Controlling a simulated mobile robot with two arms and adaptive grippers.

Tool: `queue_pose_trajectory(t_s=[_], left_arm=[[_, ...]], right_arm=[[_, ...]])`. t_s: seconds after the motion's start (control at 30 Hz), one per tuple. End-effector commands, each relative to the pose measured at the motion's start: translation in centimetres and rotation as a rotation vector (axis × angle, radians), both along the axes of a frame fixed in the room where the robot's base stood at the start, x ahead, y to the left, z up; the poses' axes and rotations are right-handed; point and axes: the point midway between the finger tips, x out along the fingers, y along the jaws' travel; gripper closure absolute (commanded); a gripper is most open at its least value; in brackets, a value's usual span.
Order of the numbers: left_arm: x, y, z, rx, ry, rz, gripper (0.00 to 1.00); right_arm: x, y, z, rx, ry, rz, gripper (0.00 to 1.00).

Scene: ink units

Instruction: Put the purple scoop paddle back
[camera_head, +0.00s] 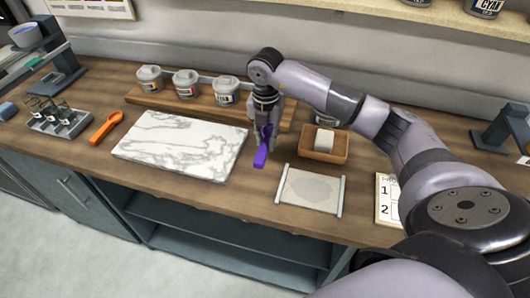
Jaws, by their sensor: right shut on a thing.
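The purple scoop paddle (261,156) is held by my right gripper (265,135), which is shut on it. The paddle hangs downward near the right edge of the marble slab (180,145); whether it touches the counter is hard to tell. An orange scoop paddle (106,127) lies on the counter left of the slab. My left gripper does not show.
Several lidded jars, one of them (186,84), stand on a wooden rack (160,99) behind the slab. A wooden tray (311,155) with a white block and a framed sheet (311,190) lie to the right.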

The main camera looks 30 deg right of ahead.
Motion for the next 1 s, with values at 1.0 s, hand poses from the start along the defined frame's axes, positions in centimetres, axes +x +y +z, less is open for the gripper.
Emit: queue_pose_trajectory(t_s=[1.0], left_arm=[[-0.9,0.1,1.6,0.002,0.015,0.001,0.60]], right_arm=[[0.1,0.0,-7.8,0.001,-0.002,0.000,0.78]])
